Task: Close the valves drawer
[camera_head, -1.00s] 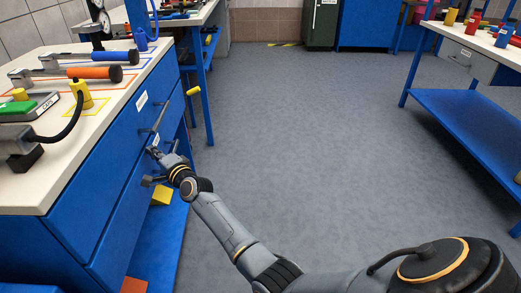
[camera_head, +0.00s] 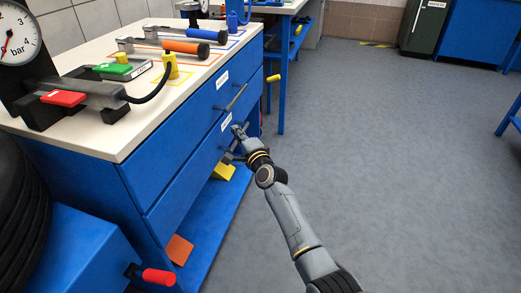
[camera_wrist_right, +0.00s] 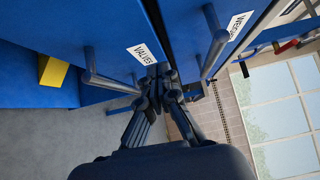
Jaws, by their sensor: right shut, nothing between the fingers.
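The valves drawer (camera_head: 184,183) is the lower blue drawer in the workbench. Its front looks close to flush with the drawer above; I cannot tell whether a small gap is left. In the right wrist view its white VALVES label (camera_wrist_right: 143,54) and bar handle (camera_wrist_right: 104,79) show on the left. My right gripper (camera_head: 238,134) is at the drawer front near the label. In the right wrist view the gripper (camera_wrist_right: 160,78) is shut and empty, its fingertips at or very near the front; contact is unclear. My left gripper is out of view.
The upper drawer, labelled wrenches (camera_wrist_right: 237,25), has its own bar handle (camera_head: 236,97) above my gripper. The white benchtop (camera_head: 105,134) holds tools and a pressure gauge (camera_head: 17,36). The grey floor (camera_head: 400,170) is clear.

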